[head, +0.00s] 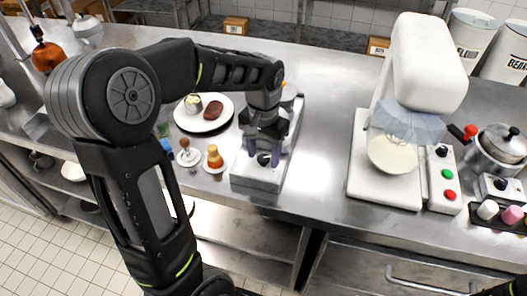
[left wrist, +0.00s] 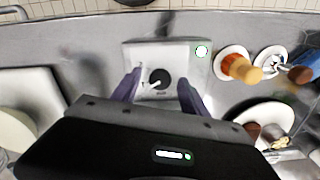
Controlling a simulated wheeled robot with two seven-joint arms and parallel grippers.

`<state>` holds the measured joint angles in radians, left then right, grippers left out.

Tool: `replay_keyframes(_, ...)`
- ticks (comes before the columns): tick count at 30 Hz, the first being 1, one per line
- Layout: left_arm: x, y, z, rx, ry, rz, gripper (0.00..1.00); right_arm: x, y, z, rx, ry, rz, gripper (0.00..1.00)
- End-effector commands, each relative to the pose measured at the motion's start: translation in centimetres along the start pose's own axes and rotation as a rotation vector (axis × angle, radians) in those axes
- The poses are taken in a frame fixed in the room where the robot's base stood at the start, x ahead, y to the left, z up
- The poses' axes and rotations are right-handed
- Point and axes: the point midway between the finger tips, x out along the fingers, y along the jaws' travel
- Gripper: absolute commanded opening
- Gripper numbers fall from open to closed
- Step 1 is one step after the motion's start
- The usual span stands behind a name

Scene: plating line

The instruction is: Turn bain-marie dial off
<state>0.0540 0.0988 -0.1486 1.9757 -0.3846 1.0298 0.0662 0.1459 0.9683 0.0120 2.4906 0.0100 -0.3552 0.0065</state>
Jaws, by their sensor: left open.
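The bain-marie (head: 258,183) is a pale metal box on the steel counter, with its front panel under my left gripper. Its black round dial (left wrist: 159,79) shows in the left wrist view with a white pointer mark toward the lower left. My left gripper (head: 264,153) points down over the panel, fingers open. In the left wrist view its purple fingers (left wrist: 160,86) stand on either side of the dial, with gaps showing. I cannot tell how high the fingertips are.
A plate (head: 203,126) with food is behind left of the bain-marie. Small dishes with an orange-topped shaker (head: 214,157) and a stamp-like tool (head: 187,156) stand close on its left. A white stand mixer (head: 385,186) is to the right, with clear counter between.

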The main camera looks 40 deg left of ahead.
Motion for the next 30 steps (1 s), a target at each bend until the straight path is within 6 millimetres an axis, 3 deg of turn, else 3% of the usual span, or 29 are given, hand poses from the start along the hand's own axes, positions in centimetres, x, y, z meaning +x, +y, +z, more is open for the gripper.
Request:
replay_keyframes(7,0.03,-0.02,0.00,0.000,0.000,0.000,0.50,0.02,0.01,0.01,0.000,0.000,0.000,0.36)
replay_keyframes(25,-0.01,-0.02,-0.01,0.000,0.001,0.000,0.01,0.01,0.00,0.00,0.000,0.000,0.000,0.36)
replay_keyframes(30,-0.02,-0.02,-0.01,0.000,0.001,0.000,0.00,0.00,0.00,0.00,0.000,0.000,0.000,0.36)
